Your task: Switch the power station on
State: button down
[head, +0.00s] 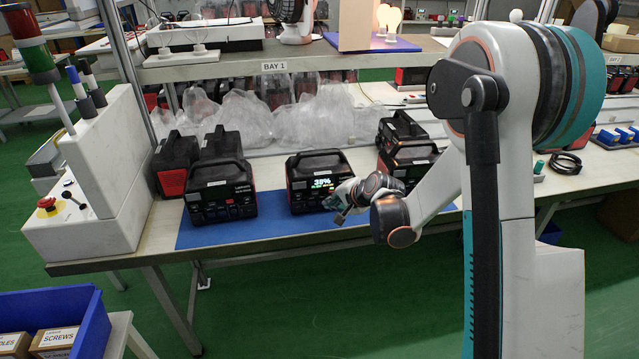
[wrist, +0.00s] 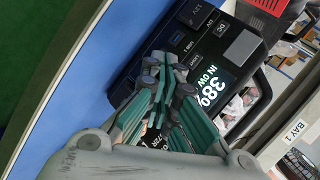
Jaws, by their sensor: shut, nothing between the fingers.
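A black and red power station (head: 308,203) stands upright on the blue mat (head: 270,232). Its screen (head: 322,182) is lit and reads 38%; in the wrist view the screen (wrist: 208,88) also shows "IN 0W". In the wrist view its front panel (wrist: 222,28) has labelled buttons, among them DC and USB. My gripper (head: 337,197) is at the lower right of the front in the head view. In the wrist view my gripper (wrist: 163,62) is shut and empty, its tips over the panel near the buttons. I cannot tell whether they touch. The fingers hide part of the panel.
Another power station (head: 221,190) stands on the mat to the left, with more behind it and to the right. A white console with a red button (head: 46,203) is at the table's left end. Clear plastic bags (head: 245,117) lie behind. The mat's front strip is free.

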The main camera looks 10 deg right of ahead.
jog(key=shift+s, duration=0.1)
jog(key=shift+s, duration=2.9)
jog(key=s+r+n+g+h, duration=0.1)
jog(key=s+r+n, duration=0.3)
jog(key=s+r, duration=0.5)
jog(key=s+r+n+h, duration=0.2)
jog(key=s+r+n, duration=0.2)
jog(key=s+r, duration=0.55)
jog(key=s+f+n+g, duration=0.1)
jog(key=s+n, duration=0.2)
jog(key=s, duration=0.9)
jog(key=shift+d+f+h, duration=0.35)
jog(key=shift+h, duration=0.05)
